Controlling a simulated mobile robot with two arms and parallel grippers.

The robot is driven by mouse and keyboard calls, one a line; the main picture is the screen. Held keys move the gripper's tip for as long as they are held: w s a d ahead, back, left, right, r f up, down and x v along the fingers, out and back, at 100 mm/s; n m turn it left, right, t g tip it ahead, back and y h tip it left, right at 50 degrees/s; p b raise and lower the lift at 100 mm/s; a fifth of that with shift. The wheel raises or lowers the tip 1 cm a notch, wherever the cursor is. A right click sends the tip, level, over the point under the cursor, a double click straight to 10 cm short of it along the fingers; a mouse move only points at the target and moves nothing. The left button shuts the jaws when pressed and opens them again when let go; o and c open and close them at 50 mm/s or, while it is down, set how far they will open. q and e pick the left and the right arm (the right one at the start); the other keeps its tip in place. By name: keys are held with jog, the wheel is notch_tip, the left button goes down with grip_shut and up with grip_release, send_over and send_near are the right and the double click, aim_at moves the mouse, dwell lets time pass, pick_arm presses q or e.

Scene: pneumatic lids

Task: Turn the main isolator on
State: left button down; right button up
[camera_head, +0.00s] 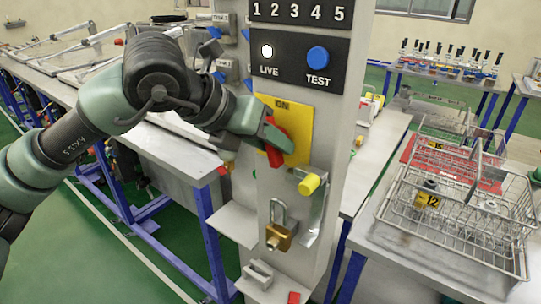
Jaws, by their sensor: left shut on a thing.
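The main isolator is a yellow plate (299,125) marked "ON" at its top, with a red handle (275,148) on it, on the front of a grey column. My left gripper (270,138) comes in from the left and is shut on the red handle. The gripper hides part of the handle and the plate's left side. Above the plate, a black panel has a white lit "LIVE" lamp (267,51) and a blue "TEST" button (318,55). My right gripper is out of view.
Below the plate are a yellow knob (309,184) and a brass padlock (281,235) hanging on the column. Wire baskets (455,205) stand on a bench at the right. A long workbench (165,140) lies behind my left arm.

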pick_arm(q)
jog(key=shift+f+m+t+y+b, duration=0.2)
jog(key=shift+m+t+y+b, duration=0.4)
jog(key=shift+y+b, duration=0.8)
jog(key=shift+h, duration=0.3)
jog(key=c, duration=1.3)
grip_release()
jog(key=b+v, duration=0.2)
jog(key=v, duration=0.5)
jog(key=shift+s+a+r, duration=0.1)
jog(key=shift+s+r, duration=0.1)
jog(key=shift+r, duration=0.1)
